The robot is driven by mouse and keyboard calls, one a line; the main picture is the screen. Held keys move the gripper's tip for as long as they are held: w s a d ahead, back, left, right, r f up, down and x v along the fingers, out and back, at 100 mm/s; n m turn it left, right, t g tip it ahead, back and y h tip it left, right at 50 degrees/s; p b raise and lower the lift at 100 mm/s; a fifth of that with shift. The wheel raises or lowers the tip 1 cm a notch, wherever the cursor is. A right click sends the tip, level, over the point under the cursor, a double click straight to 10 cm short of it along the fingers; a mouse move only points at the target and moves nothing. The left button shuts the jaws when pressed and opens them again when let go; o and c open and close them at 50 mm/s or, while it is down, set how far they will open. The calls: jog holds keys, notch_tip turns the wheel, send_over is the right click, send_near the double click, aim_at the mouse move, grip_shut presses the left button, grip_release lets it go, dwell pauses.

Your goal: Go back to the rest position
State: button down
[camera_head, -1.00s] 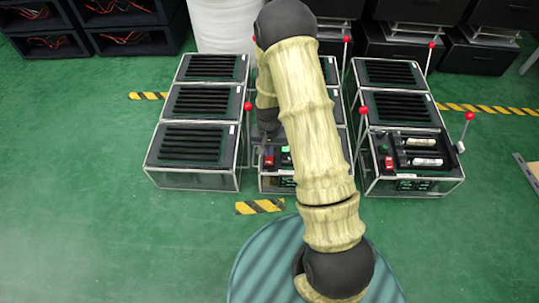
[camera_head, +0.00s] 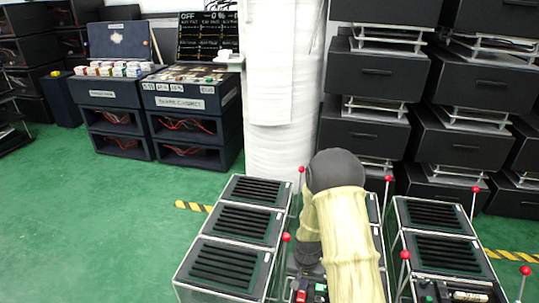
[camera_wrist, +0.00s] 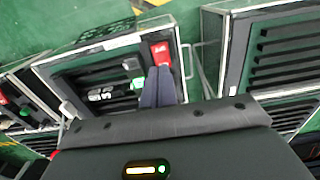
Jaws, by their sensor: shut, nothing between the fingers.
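My gripper (camera_wrist: 158,88) shows in the wrist view as two dark fingers pressed together, with nothing between them. They are over the top of a lever fixture (camera_wrist: 60,66), beside a red switch (camera_wrist: 161,52) and a green light (camera_wrist: 138,83). I cannot tell whether the fingertips touch the panel. In the head view my arm reaches over the middle row of fixtures, and its links hide the gripper. The red switch (camera_head: 301,290) shows low beside my arm. A red-knobbed lever (camera_head: 286,238) stands to its left.
Slatted fixture rows stand left (camera_head: 240,222) and right (camera_head: 440,250) of my arm, with several upright red-knobbed levers. A white column (camera_head: 275,110) stands behind. Black drawer units (camera_head: 378,80) fill the back right. Green floor (camera_head: 90,220) is open at the left.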

jog(key=s+r+n+t+p, duration=0.1)
jog(key=s+r+p, duration=0.4)
jog(key=r, duration=0.8)
jog(key=s+r+n+t+p, duration=0.1)
jog(key=s+r+p, duration=0.4)
jog(key=r, duration=0.8)
jog(key=s+r+n+t+p, duration=0.15)
jog(key=s+r+p, duration=0.35)
jog(key=r, duration=0.8)
notch_tip(320, 180, up, 36)
jog(key=p, duration=3.7)
jog(key=shift+w+g, duration=0.3)
jog(key=shift+g, duration=0.15)
jog(key=shift+r, duration=0.1)
